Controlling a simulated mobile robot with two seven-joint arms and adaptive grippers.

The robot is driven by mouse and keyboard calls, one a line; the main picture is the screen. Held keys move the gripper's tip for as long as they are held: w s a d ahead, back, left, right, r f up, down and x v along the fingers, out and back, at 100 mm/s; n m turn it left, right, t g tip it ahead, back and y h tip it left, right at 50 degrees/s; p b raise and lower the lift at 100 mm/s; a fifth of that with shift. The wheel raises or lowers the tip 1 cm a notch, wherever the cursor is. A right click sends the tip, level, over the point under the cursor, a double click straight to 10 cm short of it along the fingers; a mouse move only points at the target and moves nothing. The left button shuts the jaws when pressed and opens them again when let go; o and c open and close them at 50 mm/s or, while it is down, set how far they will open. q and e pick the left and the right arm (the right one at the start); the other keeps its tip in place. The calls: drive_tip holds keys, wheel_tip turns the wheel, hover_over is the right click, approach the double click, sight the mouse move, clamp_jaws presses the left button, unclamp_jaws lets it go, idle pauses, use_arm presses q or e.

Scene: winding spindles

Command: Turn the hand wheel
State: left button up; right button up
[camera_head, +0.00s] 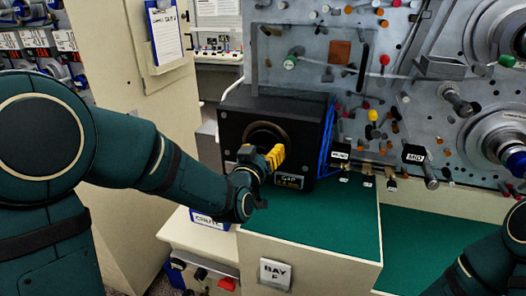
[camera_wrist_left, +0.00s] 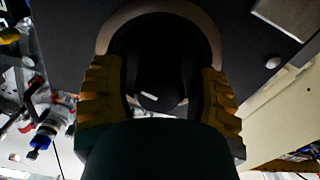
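A black box (camera_head: 232,125) stands on the green bench top. Its front carries a round dark wheel with a brown ring (camera_head: 265,127), which I take as the hand wheel. My left gripper (camera_head: 262,158) is in front of the wheel's lower part, its yellow fingers pointing at the box. In the left wrist view the brown ring (camera_wrist_left: 160,10) arches above a dark round centre with a small white mark. The yellow fingers stand wide apart on either side, with nothing visibly pinched. Contact with the wheel cannot be told. My right gripper is out of view.
A grey panel (camera_head: 310,50) with many knobs and spindles rises behind the bench. Blue cables (camera_head: 326,140) run beside the box. The green bench top (camera_head: 330,225) is clear in front. A cream cabinet (camera_head: 120,60) with a clipboard (camera_head: 166,37) stands left.

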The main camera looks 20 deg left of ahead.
use_arm(q)
drive_tip(key=shift+s, duration=0.1)
drive_tip(key=c, duration=0.7)
drive_tip(key=shift+m, duration=0.4)
drive_tip(key=m+b, duration=0.1)
drive_tip(key=m, duration=0.1)
drive_tip(key=shift+m, duration=0.4)
drive_tip(key=m+b, duration=0.1)
drive_tip(key=m, duration=0.3)
drive_tip(key=shift+a+m, duration=0.1)
drive_tip(key=shift+m, duration=0.2)
drive_tip(key=m, duration=0.2)
drive_tip(key=shift+m, duration=0.3)
drive_tip(key=m, duration=0.3)
drive_tip(key=shift+a+r+m, duration=0.1)
drive_tip(key=shift+m, duration=0.2)
drive_tip(key=m+p, duration=0.1)
drive_tip(key=m, duration=0.5)
drive_tip(key=shift+r+p, duration=0.15)
drive_tip(key=shift+p, duration=0.25)
drive_tip(key=shift+m, duration=0.3)
